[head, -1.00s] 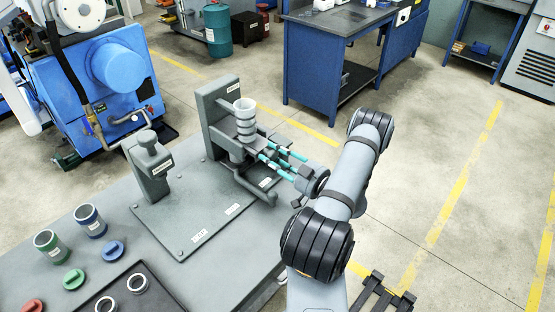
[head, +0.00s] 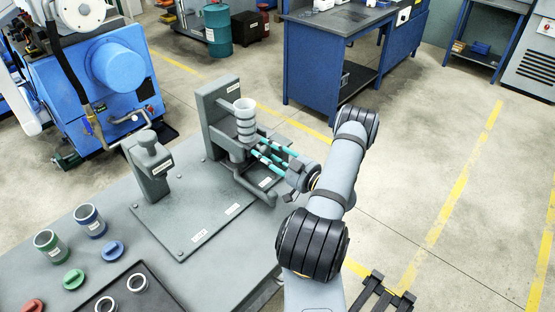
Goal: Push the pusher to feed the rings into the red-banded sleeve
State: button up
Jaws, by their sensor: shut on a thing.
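A grey upright fixture (head: 217,118) stands on a grey base plate (head: 190,222). A stack of pale rings (head: 244,112) sits in its vertical holder. My gripper (head: 262,153), with teal fingers, reaches in from the right just below the rings. It is shut on a dark grey part between the fingers, seemingly the pusher, largely hidden by the fingers. A curved grey bar (head: 252,187) lies below the gripper. The red-banded sleeve cannot be made out; a red cap (head: 33,306) shows at the lower left edge.
A green sleeve (head: 48,243), a blue sleeve (head: 90,220), a green cap (head: 73,279) and a blue cap (head: 112,250) stand on the table at left. A dark tray (head: 160,298) holds loose rings. A grey knobbed post (head: 150,165) stands left of the fixture.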

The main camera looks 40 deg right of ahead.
jog(key=shift+r, duration=0.1)
jog(key=shift+s+d+p, duration=0.2)
jog(key=shift+s+d, duration=0.05)
jog(key=shift+s, duration=0.8)
jog(key=shift+s+d+p, duration=0.2)
jog(key=shift+s, duration=0.85)
jog(key=shift+s+d+p, duration=0.2)
jog(key=shift+s+d, duration=0.05)
jog(key=shift+s, duration=0.8)
jog(key=o, duration=1.1)
jog(key=s, duration=0.5)
jog(key=shift+d, duration=0.4)
